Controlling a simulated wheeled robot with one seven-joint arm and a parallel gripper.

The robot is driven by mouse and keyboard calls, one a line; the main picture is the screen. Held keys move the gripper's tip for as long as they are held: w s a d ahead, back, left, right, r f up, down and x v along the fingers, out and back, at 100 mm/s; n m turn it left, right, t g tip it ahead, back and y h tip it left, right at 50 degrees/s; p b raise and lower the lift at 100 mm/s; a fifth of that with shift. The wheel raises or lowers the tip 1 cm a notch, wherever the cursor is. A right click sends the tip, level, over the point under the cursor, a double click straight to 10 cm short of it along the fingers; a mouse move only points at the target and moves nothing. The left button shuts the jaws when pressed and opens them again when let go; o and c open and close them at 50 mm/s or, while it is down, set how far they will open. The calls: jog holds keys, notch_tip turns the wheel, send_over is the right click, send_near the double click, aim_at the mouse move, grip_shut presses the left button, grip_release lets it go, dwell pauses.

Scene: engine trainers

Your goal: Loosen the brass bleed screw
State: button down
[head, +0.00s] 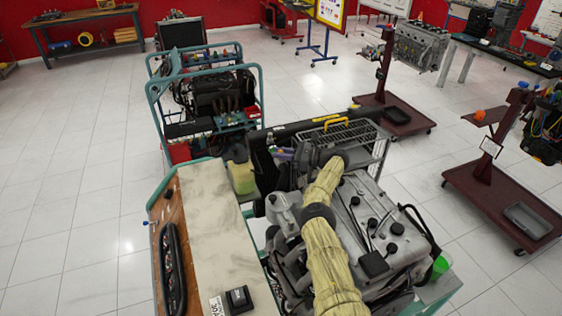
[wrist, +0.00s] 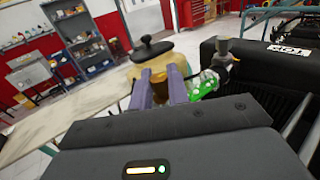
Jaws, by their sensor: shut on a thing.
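My gripper (wrist: 164,82) is shut, its two purple-grey fingers upright and close together in the wrist view. The brass bleed screw is held between the fingers, which hide most of it; I cannot make out its shape or how far it is turned. In the head view my gripper (head: 283,154) is at the front of the engine (head: 372,215), beside the black radiator (head: 258,165). My arm covers part of the engine there.
A yellowish tank (head: 242,175) stands left of my gripper; its black cap (wrist: 152,48) shows behind the fingers in the wrist view. A green part (wrist: 205,82) and a grey fitting (wrist: 228,52) sit close right of the fingers. A green cup (head: 441,263) stands at the right.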

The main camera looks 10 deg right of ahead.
aim_at(281, 151)
jog(key=shift+r+n+g+y+b, duration=0.35)
jog(key=shift+g+b, duration=0.25)
jog(key=shift+b, duration=0.45)
jog(key=c, duration=1.5)
grip_release()
jog(key=shift+f, duration=0.1)
jog(key=shift+o, duration=0.5)
jog(key=shift+f, duration=0.1)
notch_tip(281, 151, up, 10)
jog(key=b, duration=0.3)
